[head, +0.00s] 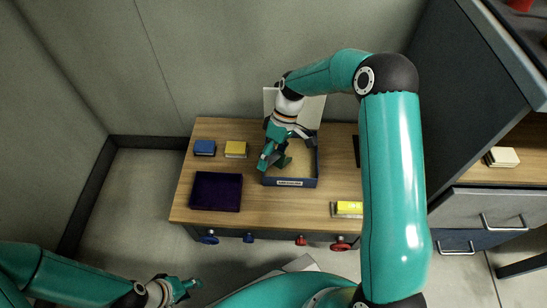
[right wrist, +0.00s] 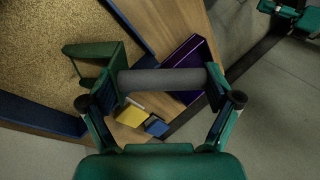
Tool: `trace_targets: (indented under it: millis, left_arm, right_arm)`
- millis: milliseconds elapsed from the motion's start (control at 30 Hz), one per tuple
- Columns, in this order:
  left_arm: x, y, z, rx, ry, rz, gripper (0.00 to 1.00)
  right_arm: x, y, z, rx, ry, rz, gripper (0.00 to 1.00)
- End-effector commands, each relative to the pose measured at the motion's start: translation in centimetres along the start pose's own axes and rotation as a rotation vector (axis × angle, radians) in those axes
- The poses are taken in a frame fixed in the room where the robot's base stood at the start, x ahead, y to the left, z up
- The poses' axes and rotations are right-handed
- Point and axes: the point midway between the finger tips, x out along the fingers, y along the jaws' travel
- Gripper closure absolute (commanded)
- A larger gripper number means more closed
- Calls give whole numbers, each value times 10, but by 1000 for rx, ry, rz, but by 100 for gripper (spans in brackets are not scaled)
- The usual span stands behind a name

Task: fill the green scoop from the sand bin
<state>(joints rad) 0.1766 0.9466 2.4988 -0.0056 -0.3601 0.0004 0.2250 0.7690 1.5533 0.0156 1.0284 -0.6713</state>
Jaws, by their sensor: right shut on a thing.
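The sand bin (head: 290,183) is a blue, labelled open box on the wooden table. Its sand (right wrist: 50,50) fills the upper left of the right wrist view. My right gripper (head: 272,151) is at the bin's left side, shut on the grey handle (right wrist: 165,81) of the green scoop (right wrist: 92,62). In the right wrist view the scoop's head is over the sand. Whether it touches the sand or holds any, I cannot tell. My left gripper (head: 183,288) is low at the left, away from the table. Whether its fingers are open is unclear.
A dark purple tray (head: 216,192) lies left of the bin. A blue block (head: 204,148) and a yellow block (head: 236,149) stand behind it. Another yellow item (head: 347,209) lies at the table's front right. Red and blue knobs (head: 300,240) line the front edge.

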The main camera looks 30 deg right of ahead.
Motion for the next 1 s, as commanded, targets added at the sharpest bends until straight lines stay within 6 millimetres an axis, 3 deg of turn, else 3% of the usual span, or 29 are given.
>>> trace_targets:
  millis: [1000]
  left_arm:
    - [-4, 1, 0, 0, 0, 0, 60]
  right_arm:
    - [-1, 6, 0, 1, -1, 0, 60]
